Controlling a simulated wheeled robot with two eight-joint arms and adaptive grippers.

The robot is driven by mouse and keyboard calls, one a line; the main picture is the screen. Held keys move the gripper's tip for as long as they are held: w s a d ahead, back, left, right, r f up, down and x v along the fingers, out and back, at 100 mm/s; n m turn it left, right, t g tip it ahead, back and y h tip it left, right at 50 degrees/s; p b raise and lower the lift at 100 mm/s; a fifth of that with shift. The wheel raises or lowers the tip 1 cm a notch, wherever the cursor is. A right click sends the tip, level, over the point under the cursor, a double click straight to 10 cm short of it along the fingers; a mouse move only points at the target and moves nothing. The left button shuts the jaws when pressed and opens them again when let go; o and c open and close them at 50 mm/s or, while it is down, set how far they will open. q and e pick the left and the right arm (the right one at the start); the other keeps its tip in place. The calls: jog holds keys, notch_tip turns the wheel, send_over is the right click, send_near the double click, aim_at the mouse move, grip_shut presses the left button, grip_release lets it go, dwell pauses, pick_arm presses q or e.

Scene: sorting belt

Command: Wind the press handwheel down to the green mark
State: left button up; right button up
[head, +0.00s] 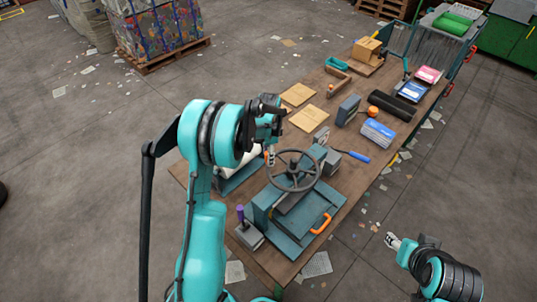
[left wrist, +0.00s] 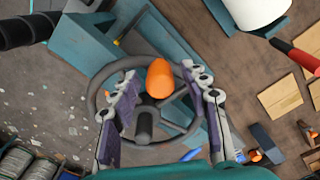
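The press (head: 290,215) is a teal machine on the bench with a grey spoked handwheel (head: 293,187) on top. The handwheel (left wrist: 97,85) also shows in the left wrist view, with an orange knob (left wrist: 159,79) on its rim side. My left gripper (left wrist: 158,72) is open, with one finger on each side of the knob and gaps visible between. In the head view my left gripper (head: 270,156) hangs at the wheel's far left edge. My right gripper (head: 391,240) is off the bench's right side, far from the wheel; its finger opening is too small to judge. I cannot make out a green mark.
The wooden bench (head: 335,195) holds cardboard sheets (head: 308,118), a blue-handled tool (head: 350,157), a blue-white pack (head: 378,132) and a purple-handled item (head: 241,215) beside the press. A white roll (left wrist: 255,12) lies near the wheel. The floor on the right is open, with paper scraps.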

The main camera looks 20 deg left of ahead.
pick_arm(q)
grip_shut()
jog(key=shift+w, duration=0.1)
jog(key=shift+w+a+f+m+b, duration=0.1)
jog(key=shift+w+m+b, duration=0.8)
jog(key=shift+m+b, duration=0.2)
jog(key=w+m+b, duration=0.1)
jog(key=w+m, duration=0.1)
jog(key=shift+w+m+b, duration=0.15)
jog(key=shift+m+b, duration=0.15)
jog(key=shift+m, duration=0.1)
jog(key=w+m, duration=0.1)
jog(key=w+d+m+b, duration=0.1)
jog(key=m, duration=0.1)
jog(key=shift+w+d, duration=0.2)
jog(key=shift+w, duration=0.15)
jog(key=shift+w+d+r+m+b, duration=0.1)
jog(key=shift+w+d+m+b, duration=0.35)
jog(key=shift+m, duration=0.3)
jog(key=shift+w+d+r+m+b, duration=0.1)
jog(key=shift+w+d+m+b, duration=0.2)
jog(key=shift+w+m, duration=0.35)
jog(key=shift+s, duration=0.15)
